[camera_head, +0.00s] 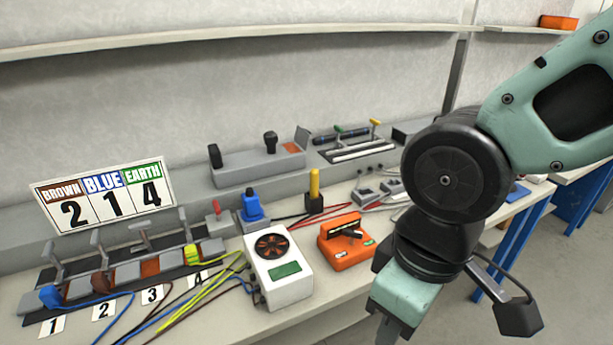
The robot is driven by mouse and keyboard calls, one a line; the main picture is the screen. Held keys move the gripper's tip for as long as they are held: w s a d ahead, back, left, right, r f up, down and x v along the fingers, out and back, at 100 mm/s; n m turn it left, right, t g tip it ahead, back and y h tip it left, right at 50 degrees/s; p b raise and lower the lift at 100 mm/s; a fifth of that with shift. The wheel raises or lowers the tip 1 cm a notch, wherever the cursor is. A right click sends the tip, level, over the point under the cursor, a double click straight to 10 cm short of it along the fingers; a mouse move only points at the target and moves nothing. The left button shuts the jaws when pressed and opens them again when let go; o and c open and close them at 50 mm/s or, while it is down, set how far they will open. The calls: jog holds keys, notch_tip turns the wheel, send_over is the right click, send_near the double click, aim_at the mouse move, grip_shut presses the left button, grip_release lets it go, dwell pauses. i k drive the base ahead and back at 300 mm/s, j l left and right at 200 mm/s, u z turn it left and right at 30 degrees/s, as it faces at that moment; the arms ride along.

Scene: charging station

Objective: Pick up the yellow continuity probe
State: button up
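A yellow upright handle (314,183), which looks like the yellow continuity probe, stands in a small black holder (314,204) on the bench. Red leads run on the bench beside it. My gripper (390,328) points down at the bottom edge of the picture, to the right of and nearer than the probe, and apart from it. Its fingertips are cut off by the frame, so its opening is hidden.
A grey unit (259,166) is behind. Coloured cables lie at left, by a number sign (104,195).

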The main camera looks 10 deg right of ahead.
aim_at(314, 172)
jog(key=i+l+u, duration=0.5)
jog(key=i+l, duration=0.45)
jog(key=u, duration=1.15)
